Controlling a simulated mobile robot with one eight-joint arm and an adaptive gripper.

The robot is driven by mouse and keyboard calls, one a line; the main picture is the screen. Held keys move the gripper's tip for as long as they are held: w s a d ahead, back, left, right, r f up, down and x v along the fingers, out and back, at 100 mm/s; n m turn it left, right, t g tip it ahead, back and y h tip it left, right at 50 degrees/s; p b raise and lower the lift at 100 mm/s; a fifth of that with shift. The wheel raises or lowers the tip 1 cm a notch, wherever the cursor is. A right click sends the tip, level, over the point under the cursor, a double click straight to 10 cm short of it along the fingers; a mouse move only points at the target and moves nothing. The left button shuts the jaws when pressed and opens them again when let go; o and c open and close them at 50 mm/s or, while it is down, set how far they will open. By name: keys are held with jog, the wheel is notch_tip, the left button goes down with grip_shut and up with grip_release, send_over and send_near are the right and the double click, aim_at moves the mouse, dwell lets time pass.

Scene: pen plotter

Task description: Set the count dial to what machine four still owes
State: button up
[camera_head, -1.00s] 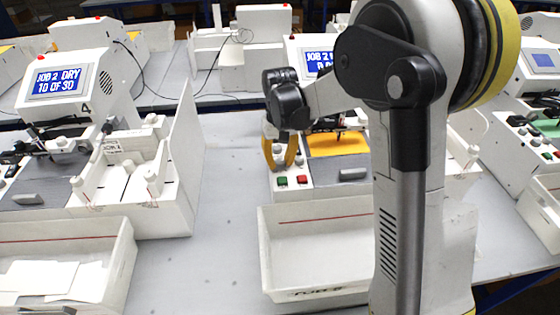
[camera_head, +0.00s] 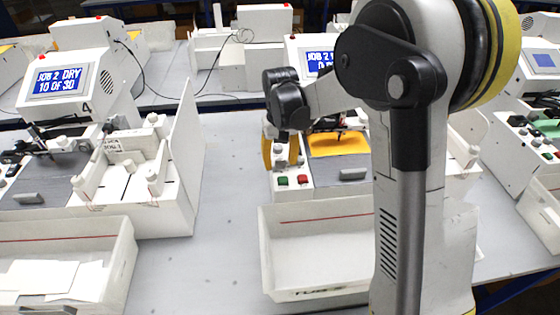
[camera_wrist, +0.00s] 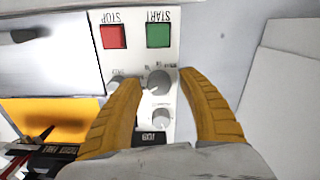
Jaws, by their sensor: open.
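Machine four (camera_head: 68,85), at the left in the head view, has a "4" on its side and a blue screen (camera_head: 57,82) reading "JOB 2 DRY 10 OF 30". My gripper (camera_head: 282,165) is open over the control panel of the middle machine. In the wrist view, my open gripper (camera_wrist: 161,77) has its yellow fingers on either side of a large grey dial (camera_wrist: 159,82), with no clear contact. A smaller dial (camera_wrist: 117,84) and a lighter dial (camera_wrist: 161,116) are nearby. The dial labels are upside down and too small to read.
A red STOP button (camera_wrist: 114,37) and green START button (camera_wrist: 158,34) are on the same panel. A yellow sheet (camera_head: 337,144) lies on the middle machine. A white tray (camera_head: 310,212) stands in front. My arm hides part of the middle machine and its screen (camera_head: 318,62).

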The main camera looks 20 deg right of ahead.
aim_at(280, 161)
jog(key=shift+r, duration=0.15)
notch_tip(280, 161, up, 8)
jog(key=shift+f, duration=0.1)
dwell(0.6)
